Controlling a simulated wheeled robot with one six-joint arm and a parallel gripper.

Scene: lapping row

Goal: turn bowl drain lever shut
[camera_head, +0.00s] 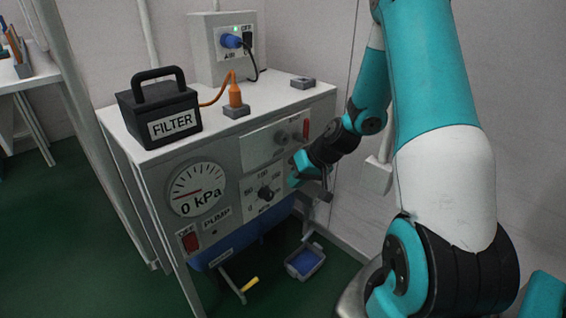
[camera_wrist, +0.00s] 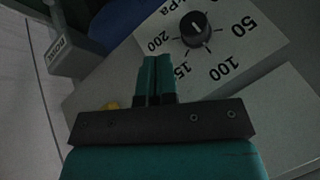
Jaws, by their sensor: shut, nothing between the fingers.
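A lever with a yellow grip (camera_head: 249,285) sticks out low under the front of the cabinet, beside a grey pipe. It looks like the drain lever, but its label is too small to read. A small yellow patch (camera_wrist: 111,104) shows in the wrist view just left of the fingers, mostly hidden behind the gripper's dark bar. My gripper (camera_head: 325,196) is in front of the cabinet's right side, above and right of the lever and apart from it. Its teal fingers (camera_wrist: 157,62) are together and empty.
A blue vessel (camera_head: 258,245) hangs under the cabinet (camera_head: 232,205). A pressure knob (camera_head: 265,193) sits on its front, and also shows in the wrist view (camera_wrist: 195,30). A gauge (camera_head: 197,190) and red switch (camera_head: 190,241) are left. A blue-bottomed tray (camera_head: 305,262) stands on the floor.

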